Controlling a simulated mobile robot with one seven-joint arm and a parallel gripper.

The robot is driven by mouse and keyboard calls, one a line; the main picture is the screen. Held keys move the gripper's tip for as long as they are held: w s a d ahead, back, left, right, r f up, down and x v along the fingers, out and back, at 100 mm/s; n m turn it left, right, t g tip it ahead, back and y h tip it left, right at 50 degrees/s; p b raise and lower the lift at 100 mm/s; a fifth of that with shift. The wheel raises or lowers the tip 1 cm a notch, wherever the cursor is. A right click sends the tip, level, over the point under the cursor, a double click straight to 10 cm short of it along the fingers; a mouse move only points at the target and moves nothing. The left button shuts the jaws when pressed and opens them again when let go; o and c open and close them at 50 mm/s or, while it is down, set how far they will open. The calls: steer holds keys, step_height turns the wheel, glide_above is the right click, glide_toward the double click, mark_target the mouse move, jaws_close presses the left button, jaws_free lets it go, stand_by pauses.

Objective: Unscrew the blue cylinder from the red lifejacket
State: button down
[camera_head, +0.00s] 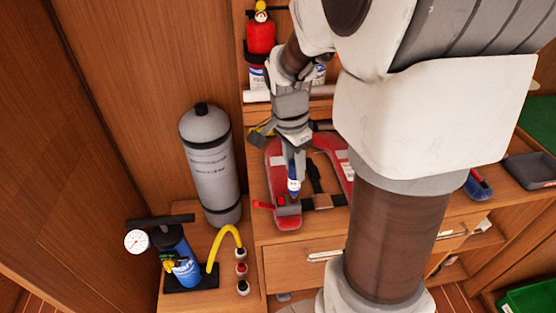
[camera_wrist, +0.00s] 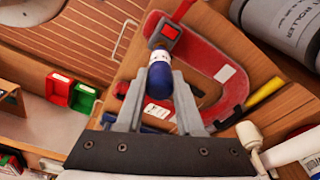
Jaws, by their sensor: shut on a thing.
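The red lifejacket (camera_head: 277,165) lies flat on the wooden counter, a U shape with black straps. It also shows in the wrist view (camera_wrist: 215,45). The blue cylinder (camera_wrist: 160,75), with a white band, is between the two fingers of my gripper (camera_wrist: 158,98), which is shut on it. In the head view the blue cylinder (camera_head: 293,184) shows below my gripper (camera_head: 293,174), over the lifejacket's lower left part. Its far end is close to a grey and red fitting (camera_wrist: 165,32) on the lifejacket. I cannot tell whether the two are still joined.
A grey tank (camera_head: 210,165) and a blue pump (camera_head: 182,262) with a gauge and yellow hose stand left of the counter. A red extinguisher (camera_head: 260,38) is on the wall behind. A dark tray (camera_head: 530,170) lies at right. My arm hides much of the counter.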

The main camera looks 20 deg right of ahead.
steer(key=shift+n, duration=0.6)
steer(key=shift+r, duration=0.1)
steer(key=shift+r+p, duration=0.35)
steer(key=shift+r, duration=0.05)
steer(key=shift+r+p, duration=1.9)
steer(key=shift+r, duration=0.5)
steer(key=shift+s+f, duration=0.1)
